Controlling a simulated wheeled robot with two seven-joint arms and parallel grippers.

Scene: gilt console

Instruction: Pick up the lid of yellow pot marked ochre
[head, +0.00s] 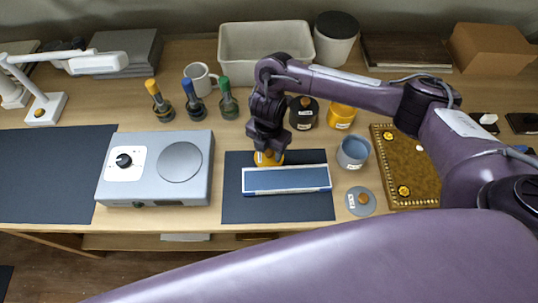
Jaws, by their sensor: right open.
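A yellow lid (277,155) with a knob and a small white label lies at the back of the dark mat, behind a blue-and-white flat box. My right gripper (268,148) is open, pointing down right over this lid and hiding part of it. I cannot tell whether its fingers are around the knob or above it. The yellow pot (341,114) stands further back to the right, with a white label too small to read. My left gripper is not in view.
A dark pot (304,118) stands between my gripper and the yellow pot. A grey-blue pot (352,153) is at right, its grey lid (361,201) in front. The blue-and-white box (286,180) lies close before the yellow lid. A hotplate (157,168) is left; a gilt-edged tray (410,170) right.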

